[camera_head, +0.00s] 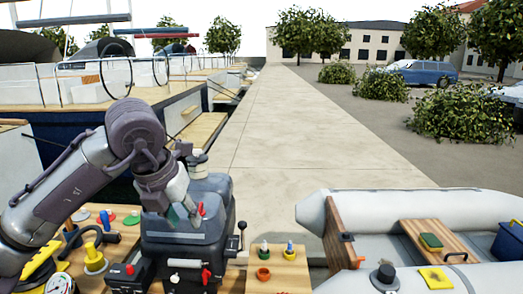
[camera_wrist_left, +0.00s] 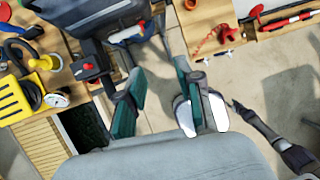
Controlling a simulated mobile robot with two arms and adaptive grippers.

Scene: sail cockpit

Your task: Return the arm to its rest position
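My left arm comes in from the left in the head view, bends at a raised elbow and reaches down to my left gripper (camera_head: 182,216). The gripper is in front of a dark grey box-shaped unit (camera_head: 218,190). In the left wrist view the teal-padded fingers of my left gripper (camera_wrist_left: 159,72) stand apart with nothing held between them. Pale floor shows past the fingers.
A wooden bench (camera_head: 291,272) with small coloured parts lies right of the unit. A yellow tool (camera_wrist_left: 13,98) and a gauge (camera_wrist_left: 56,100) lie left in the wrist view. A grey inflatable boat (camera_head: 312,212) is at the right. The pale walkway (camera_head: 287,120) beyond is clear.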

